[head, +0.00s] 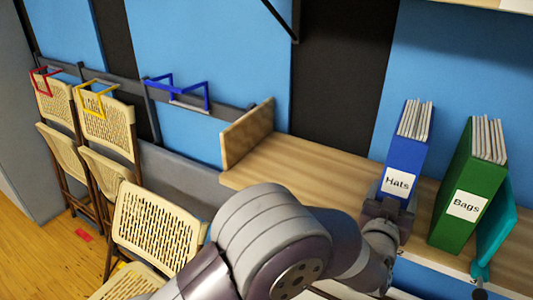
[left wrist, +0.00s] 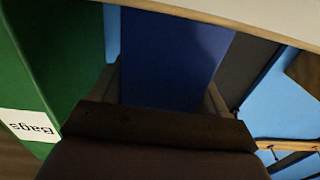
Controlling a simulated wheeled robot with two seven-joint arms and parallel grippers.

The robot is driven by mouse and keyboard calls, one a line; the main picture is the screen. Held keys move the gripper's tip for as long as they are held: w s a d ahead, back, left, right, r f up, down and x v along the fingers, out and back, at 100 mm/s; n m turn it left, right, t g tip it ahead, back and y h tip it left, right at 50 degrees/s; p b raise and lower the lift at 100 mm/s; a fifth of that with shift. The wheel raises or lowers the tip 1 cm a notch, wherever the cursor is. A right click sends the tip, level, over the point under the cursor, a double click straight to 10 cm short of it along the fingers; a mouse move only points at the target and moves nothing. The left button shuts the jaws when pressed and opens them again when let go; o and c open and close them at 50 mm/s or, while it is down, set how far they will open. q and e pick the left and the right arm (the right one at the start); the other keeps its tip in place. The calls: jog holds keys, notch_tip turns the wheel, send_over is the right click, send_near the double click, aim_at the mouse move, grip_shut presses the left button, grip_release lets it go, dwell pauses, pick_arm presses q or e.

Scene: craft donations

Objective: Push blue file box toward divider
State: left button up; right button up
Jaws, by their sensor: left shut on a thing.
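The blue file box (head: 407,150), labelled "Hats", stands upright on the wooden shelf. My left gripper (head: 389,208) is shut on its lower front, below the label. In the left wrist view, the blue box (left wrist: 170,55) fills the space between the two fingers. A wooden divider (head: 247,133) stands upright at the shelf's left end, with a wide gap of bare shelf between it and the blue box. The box's base is hidden behind my gripper. My right gripper is not in view.
A green file box (head: 468,190), labelled "Bags", stands right of the blue box, a narrow gap apart. A teal object (head: 495,228) is beyond it. The shelf (head: 310,172) is bare left of the blue box. Folding chairs (head: 155,225) stand and hang at the left.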

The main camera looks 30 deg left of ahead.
pick_arm(q)
jog(key=shift+s+d+p, duration=0.2)
jog(key=shift+d+p, duration=0.1)
jog(key=shift+d, duration=2.05)
jog(key=o, duration=0.9)
jog(key=shift+s, duration=0.1)
jog(key=shift+s+a+p, duration=0.2)
jog(key=shift+s+p, duration=0.05)
jog(key=shift+s, duration=1.9)
jog(key=shift+s+a+p, duration=0.15)
jog(key=shift+s+p, duration=0.05)
jog(key=shift+s, duration=1.9)
jog(key=shift+s+a+p, duration=0.2)
jog(key=shift+s+p, duration=0.05)
jog(key=shift+s, duration=1.9)
